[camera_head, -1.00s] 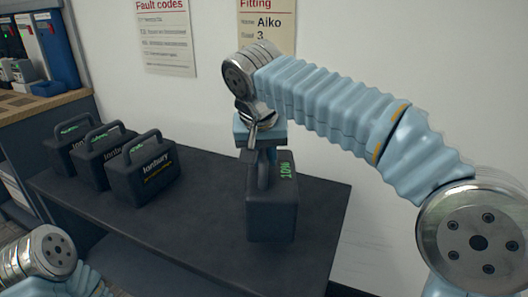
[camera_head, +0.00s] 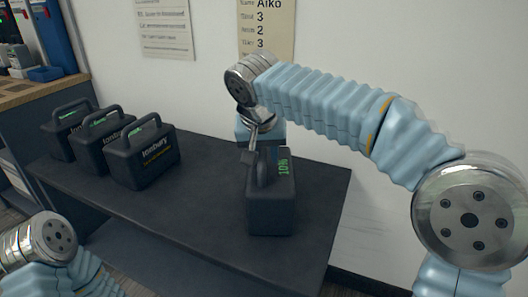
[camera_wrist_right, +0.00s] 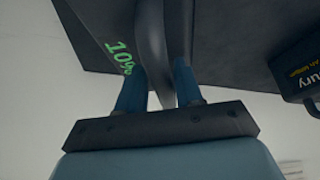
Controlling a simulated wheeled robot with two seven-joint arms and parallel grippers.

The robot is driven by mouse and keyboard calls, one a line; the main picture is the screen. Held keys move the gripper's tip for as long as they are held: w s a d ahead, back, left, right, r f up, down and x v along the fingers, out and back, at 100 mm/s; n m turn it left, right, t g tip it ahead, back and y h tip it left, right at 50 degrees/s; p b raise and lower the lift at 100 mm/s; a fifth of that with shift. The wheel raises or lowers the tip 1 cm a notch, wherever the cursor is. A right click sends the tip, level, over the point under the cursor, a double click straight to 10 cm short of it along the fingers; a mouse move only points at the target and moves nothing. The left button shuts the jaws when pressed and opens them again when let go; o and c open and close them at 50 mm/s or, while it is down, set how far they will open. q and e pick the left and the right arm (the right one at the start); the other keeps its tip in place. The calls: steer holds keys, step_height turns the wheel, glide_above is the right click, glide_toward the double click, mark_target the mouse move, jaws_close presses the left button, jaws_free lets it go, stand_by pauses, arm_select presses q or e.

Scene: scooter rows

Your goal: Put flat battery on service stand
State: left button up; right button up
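The flat battery (camera_head: 271,212) is a dark box with a green "10%" on its side. In the head view it is upright over the right part of the dark bench top (camera_head: 200,210); I cannot tell whether its base touches. My right gripper (camera_head: 258,155) is above it, fingers down at its handle. In the right wrist view the blue fingers (camera_wrist_right: 159,85) are on both sides of the handle (camera_wrist_right: 152,35) and look closed on it. No separate service stand is identifiable. My left arm shows at the lower left, its gripper out of view.
Several dark batteries, including one marked "Ionbury" (camera_head: 146,160), stand in a row on the left of the bench top. The bench between them and the flat battery is clear. A white wall with notices (camera_head: 265,28) rises behind. A wooden-topped counter (camera_head: 40,92) is at the left.

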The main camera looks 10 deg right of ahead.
steer(key=shift+o, duration=1.1)
steer(key=p+v, duration=0.2)
steer(key=v, duration=1)
steer(key=shift+p, duration=0.35)
